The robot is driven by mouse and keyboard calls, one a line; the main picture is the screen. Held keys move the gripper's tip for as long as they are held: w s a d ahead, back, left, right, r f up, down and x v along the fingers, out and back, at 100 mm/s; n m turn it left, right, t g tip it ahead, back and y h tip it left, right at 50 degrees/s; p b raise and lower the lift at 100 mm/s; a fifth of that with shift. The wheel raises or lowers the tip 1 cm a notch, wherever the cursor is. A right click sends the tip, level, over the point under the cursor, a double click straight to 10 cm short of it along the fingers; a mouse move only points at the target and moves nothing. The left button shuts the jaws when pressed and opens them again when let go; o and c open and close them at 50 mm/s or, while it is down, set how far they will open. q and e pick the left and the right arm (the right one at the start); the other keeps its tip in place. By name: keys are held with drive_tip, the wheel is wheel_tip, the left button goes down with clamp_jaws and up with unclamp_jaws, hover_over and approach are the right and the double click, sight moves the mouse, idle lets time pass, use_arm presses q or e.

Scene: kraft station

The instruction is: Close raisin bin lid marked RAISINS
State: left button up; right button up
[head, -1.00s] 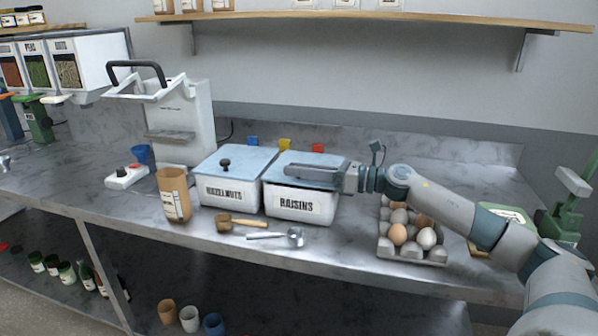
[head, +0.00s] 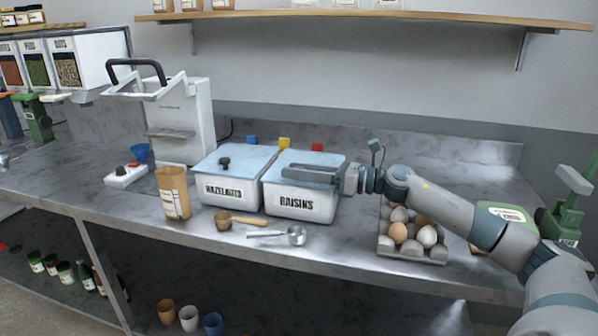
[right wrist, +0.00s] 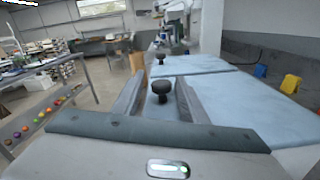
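The raisin bin (head: 301,206), white and marked RAISINS, stands on the counter. Its light blue lid (head: 325,159) lies over the top and looks flat. My right gripper (head: 284,171) reaches in from the right, low over the lid. In the right wrist view its two fingers (right wrist: 158,98) are apart, with a dark round knob (right wrist: 160,88) between them and gaps on both sides. The fingers hide this knob in the head view. Whether the fingers touch the lid I cannot tell. My left gripper is not in view.
The hazelnut bin (head: 230,190) stands close on the left with its lid on. A wooden scoop (head: 240,221) and a metal scoop (head: 290,236) lie in front. An egg tray (head: 412,253) stands to the right, under my right arm. A shelf (head: 380,18) is above.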

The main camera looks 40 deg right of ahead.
drive_tip(key=shift+s+d+f, duration=0.1)
drive_tip(key=shift+f, duration=0.1)
idle(0.3)
drive_tip(key=shift+s+d, duration=0.25)
drive_tip(key=shift+s, duration=0.05)
drive_tip(key=shift+s+d+f+b, duration=0.1)
drive_tip(key=shift+s+d+b, duration=0.15)
drive_tip(key=shift+b, duration=0.1)
drive_tip(key=shift+s+d+b, duration=0.3)
drive_tip(key=shift+s+d, duration=0.05)
drive_tip(key=shift+s, duration=0.2)
drive_tip(key=shift+v, duration=1.4)
use_arm(q)
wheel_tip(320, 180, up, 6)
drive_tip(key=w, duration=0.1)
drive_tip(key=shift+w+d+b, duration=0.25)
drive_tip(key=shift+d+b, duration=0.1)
drive_tip(key=shift+b, duration=0.05)
use_arm(e)
drive_tip(key=v, duration=0.6)
drive_tip(key=shift+r, duration=0.3)
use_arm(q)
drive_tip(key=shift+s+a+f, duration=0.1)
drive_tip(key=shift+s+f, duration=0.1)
